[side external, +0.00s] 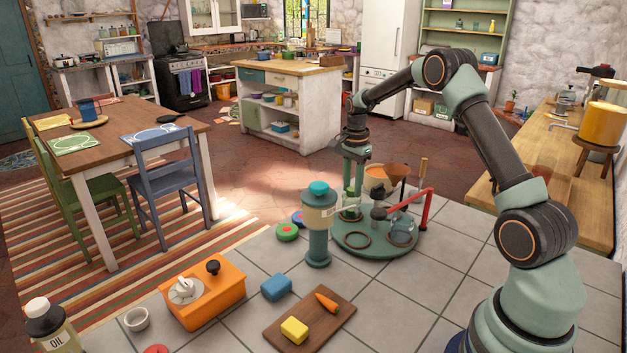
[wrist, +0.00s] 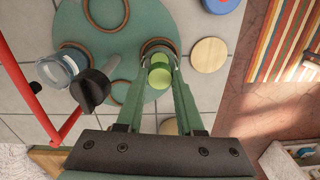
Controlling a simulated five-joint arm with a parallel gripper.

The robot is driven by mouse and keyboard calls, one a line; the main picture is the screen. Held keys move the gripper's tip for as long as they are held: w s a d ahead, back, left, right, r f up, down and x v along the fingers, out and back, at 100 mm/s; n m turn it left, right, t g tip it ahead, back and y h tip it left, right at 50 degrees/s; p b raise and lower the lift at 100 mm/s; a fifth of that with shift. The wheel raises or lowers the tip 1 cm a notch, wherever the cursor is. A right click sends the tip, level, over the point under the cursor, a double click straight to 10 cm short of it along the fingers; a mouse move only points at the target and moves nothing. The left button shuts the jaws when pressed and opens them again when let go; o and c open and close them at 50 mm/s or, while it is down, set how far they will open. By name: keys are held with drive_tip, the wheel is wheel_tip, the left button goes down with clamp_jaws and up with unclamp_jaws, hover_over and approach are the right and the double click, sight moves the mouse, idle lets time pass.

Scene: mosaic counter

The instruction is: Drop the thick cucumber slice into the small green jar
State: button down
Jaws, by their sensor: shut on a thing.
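My gripper (wrist: 160,65) points down over the green round stand (wrist: 105,20), with its two green fingers on either side of a light green cucumber slice (wrist: 160,78). In the side view my gripper (side external: 353,195) hangs above the stand's near-left part. A small glass jar with a greenish tint (side external: 350,214) seems to stand just below the fingers, partly hidden by a teal canister. In the wrist view a brown ring and a green shape lie right beyond the slice. I cannot tell whether the slice is inside the jar's mouth or above it.
The teal canister (side external: 318,235) stands close on the left of my gripper. A red handle (side external: 425,205), a black knob (wrist: 90,90) and a clear glass jar (wrist: 56,70) are on the stand's other side. A cutting board (side external: 280,335) lies in front.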

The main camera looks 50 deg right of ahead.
drive_tip(key=shift+f, duration=0.1)
idle(0.3)
drive_tip(key=shift+c, duration=2.3)
unclamp_jaws()
drive_tip(key=shift+r, duration=3.5)
